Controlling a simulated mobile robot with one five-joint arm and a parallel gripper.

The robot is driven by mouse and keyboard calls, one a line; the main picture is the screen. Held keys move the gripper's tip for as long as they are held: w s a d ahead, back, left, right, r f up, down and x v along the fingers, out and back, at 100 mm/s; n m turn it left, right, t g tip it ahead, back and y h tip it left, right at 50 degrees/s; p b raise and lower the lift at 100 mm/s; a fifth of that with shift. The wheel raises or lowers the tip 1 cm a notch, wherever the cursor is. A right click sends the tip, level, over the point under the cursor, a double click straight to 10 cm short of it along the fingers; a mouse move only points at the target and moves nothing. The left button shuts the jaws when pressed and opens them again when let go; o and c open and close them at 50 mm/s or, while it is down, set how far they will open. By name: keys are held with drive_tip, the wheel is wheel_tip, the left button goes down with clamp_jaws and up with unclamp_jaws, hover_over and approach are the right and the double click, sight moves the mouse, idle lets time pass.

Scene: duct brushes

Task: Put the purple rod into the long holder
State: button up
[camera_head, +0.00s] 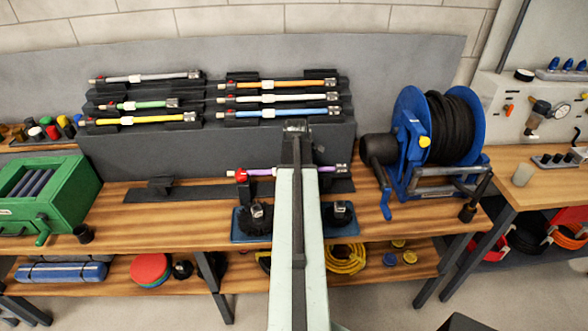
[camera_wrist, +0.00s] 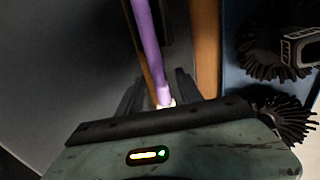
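The purple rod (camera_head: 263,172) lies level across the picture behind my arm in the head view, with a silver right end. In the wrist view the purple rod (camera_wrist: 150,45) runs down to a pale piece near my gripper (camera_wrist: 158,95). Its dark fingers show on both sides of the rod; whether they touch it is unclear. My arm hides the gripper in the head view. A long dark holder strip (camera_head: 200,192) with a raised cradle at its left lies on the wooden bench. The rod is over or beside its right part; I cannot tell if they touch.
Stepped dark racks hold several rods, such as a yellow one (camera_head: 150,120) and a blue one (camera_head: 280,113). A blue hose reel (camera_head: 408,130) stands right, a green box (camera_head: 50,195) left. A blue tray (camera_head: 240,236) with black brushes sits at the bench front.

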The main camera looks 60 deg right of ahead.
drive_tip(key=p+v, duration=0.7)
drive_tip(key=v, duration=0.1)
drive_tip(key=shift+f, duration=0.1)
